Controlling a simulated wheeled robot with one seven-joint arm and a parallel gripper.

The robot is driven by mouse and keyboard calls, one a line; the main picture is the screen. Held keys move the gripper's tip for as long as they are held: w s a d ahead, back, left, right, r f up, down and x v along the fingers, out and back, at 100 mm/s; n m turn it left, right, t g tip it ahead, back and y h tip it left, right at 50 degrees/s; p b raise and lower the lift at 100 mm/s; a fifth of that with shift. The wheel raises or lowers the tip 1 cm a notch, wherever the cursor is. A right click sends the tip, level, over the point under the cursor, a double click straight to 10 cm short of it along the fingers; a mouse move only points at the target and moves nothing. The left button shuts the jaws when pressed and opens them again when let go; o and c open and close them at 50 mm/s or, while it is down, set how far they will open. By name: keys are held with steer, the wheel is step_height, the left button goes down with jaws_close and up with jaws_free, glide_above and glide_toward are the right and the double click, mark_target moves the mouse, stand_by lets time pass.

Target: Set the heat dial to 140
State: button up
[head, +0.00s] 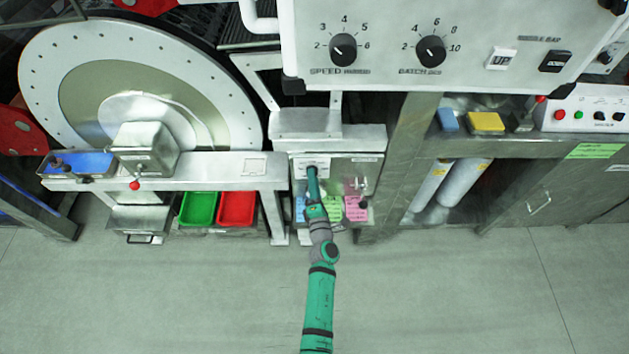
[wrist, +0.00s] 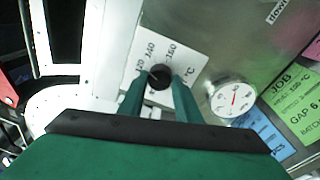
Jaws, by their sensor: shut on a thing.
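The heat dial is a small black round knob (wrist: 159,72) on a white scale plate (wrist: 180,48), shown in the wrist view. The plate shows 120, 140 and 160 and a °C mark. A short pale mark on the knob points to the left, towards the 120 side; its exact reading is too small to tell. My gripper (wrist: 159,82) is shut on the knob, one green finger on each side. In the head view my gripper (head: 312,172) reaches the white plate on the steel box, and the knob is hidden there.
A round gauge (wrist: 233,97) sits right of the dial, with coloured notes beyond it. In the head view, a large drum (head: 60,40), a green tray (head: 198,208) and a red tray (head: 236,208) are left. The overhead panel (head: 400,20) has two bigger dials.

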steer(key=m, duration=0.5)
steer(key=shift+a+f+t, duration=0.25)
steer(key=shift+a+t, duration=0.15)
steer(key=o, duration=1.1)
steer(key=shift+c, duration=0.2)
steer(key=shift+d+r, duration=0.1)
steer(key=shift+d, duration=0.05)
steer(key=shift+s, duration=0.1)
steer(key=s+d, duration=0.1)
steer(key=s, duration=0.9)
steer(key=shift+s+f, duration=0.3)
steer(key=shift+f, duration=0.15)
